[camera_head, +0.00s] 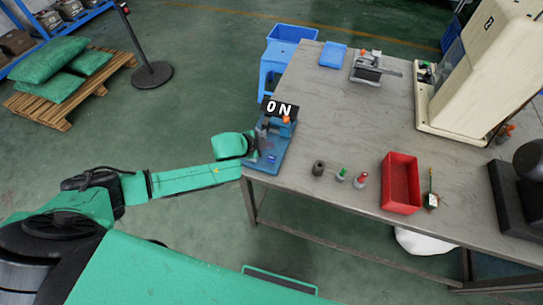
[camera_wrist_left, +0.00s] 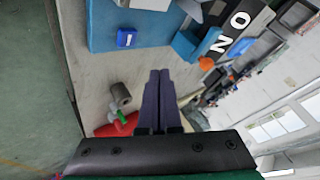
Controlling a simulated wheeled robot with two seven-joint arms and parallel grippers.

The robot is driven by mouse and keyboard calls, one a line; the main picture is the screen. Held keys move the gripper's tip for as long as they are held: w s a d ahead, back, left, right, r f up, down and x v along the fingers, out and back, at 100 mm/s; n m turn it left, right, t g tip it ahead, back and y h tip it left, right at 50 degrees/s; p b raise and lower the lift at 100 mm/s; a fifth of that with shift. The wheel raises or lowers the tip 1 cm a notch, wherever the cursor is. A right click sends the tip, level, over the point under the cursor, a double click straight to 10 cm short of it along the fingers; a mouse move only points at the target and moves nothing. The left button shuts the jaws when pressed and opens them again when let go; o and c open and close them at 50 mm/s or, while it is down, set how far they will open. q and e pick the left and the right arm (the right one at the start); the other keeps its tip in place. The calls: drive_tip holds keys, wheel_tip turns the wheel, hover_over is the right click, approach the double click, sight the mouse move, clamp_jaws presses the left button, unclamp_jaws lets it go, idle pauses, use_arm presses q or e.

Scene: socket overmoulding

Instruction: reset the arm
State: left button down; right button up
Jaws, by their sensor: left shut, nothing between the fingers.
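My left arm (camera_head: 185,179) reaches in from the left to the near left corner of the table. My left gripper (camera_head: 258,137) is at the blue fixture (camera_head: 276,152), which has a black "ON" sign (camera_head: 281,109) on top. In the left wrist view the two dark fingers of the left gripper (camera_wrist_left: 158,85) lie together with nothing between them. The blue fixture (camera_wrist_left: 135,25) fills the top of that view, with the sign (camera_wrist_left: 230,30) to its right. Whether the fingers touch the fixture cannot be told. My right gripper is not in view.
On the grey table (camera_head: 340,120), a dark cylinder (camera_head: 319,168), green (camera_head: 341,174) and red-topped (camera_head: 361,179) small items and a red bin (camera_head: 400,183) line the near edge. A cream machine (camera_head: 480,70) stands at right.

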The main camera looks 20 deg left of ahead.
use_arm(q)
drive_tip(key=shift+d, duration=0.1)
idle(0.5)
drive_tip(key=s+d+r+n+g, duration=0.1)
drive_tip(key=s+d+r+n, duration=0.35)
drive_tip(key=s+d, duration=0.3)
drive_tip(key=s+a+n+g+y, duration=0.4)
drive_tip(key=s+a+n, duration=0.4)
drive_tip(key=s+a, duration=0.8)
wheel_tip(320, 180, down, 24)
drive_tip(key=s+b, duration=0.1)
drive_tip(key=b, duration=0.2)
drive_tip(key=s+a+f+g+b, duration=0.2)
drive_tip(key=s+a+f, duration=0.1)
drive_tip(key=s+f, duration=1.4)
drive_tip(key=shift+s+f, duration=0.25)
drive_tip(key=shift+f, duration=0.35)
